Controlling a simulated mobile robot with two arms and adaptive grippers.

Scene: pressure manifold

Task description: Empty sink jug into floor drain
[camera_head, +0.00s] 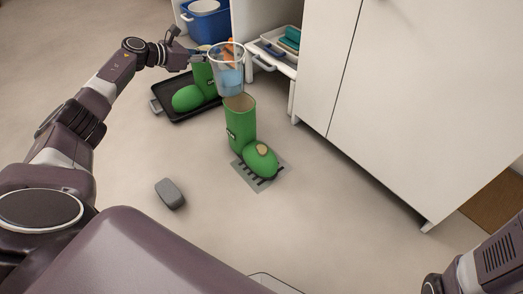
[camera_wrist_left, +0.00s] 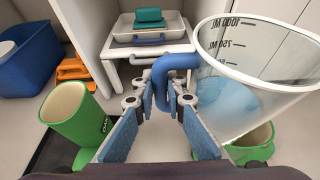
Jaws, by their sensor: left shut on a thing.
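The clear jug (camera_head: 228,72) hangs in the air with bluish liquid low inside. It is large at right in the left wrist view (camera_wrist_left: 250,85), with volume marks and a blue handle (camera_wrist_left: 177,66). My left gripper (camera_head: 201,53) is shut on that handle, and its blue pads (camera_wrist_left: 160,118) show in the wrist view. The jug looks roughly upright. The floor drain (camera_head: 249,177) is a dark slotted grate in a grey plate. A green boot (camera_head: 240,125) stands with its toe over the grate, hiding part of it. My right gripper is outside the view.
Another green boot (camera_head: 188,98) is on a black tray (camera_head: 161,108). A grey block (camera_head: 170,193) lies on the floor. A white cabinet (camera_head: 390,90) stands at right. A blue tub (camera_head: 205,27) and an orange item (camera_wrist_left: 76,72) are behind. Floor left of the drain is mostly clear.

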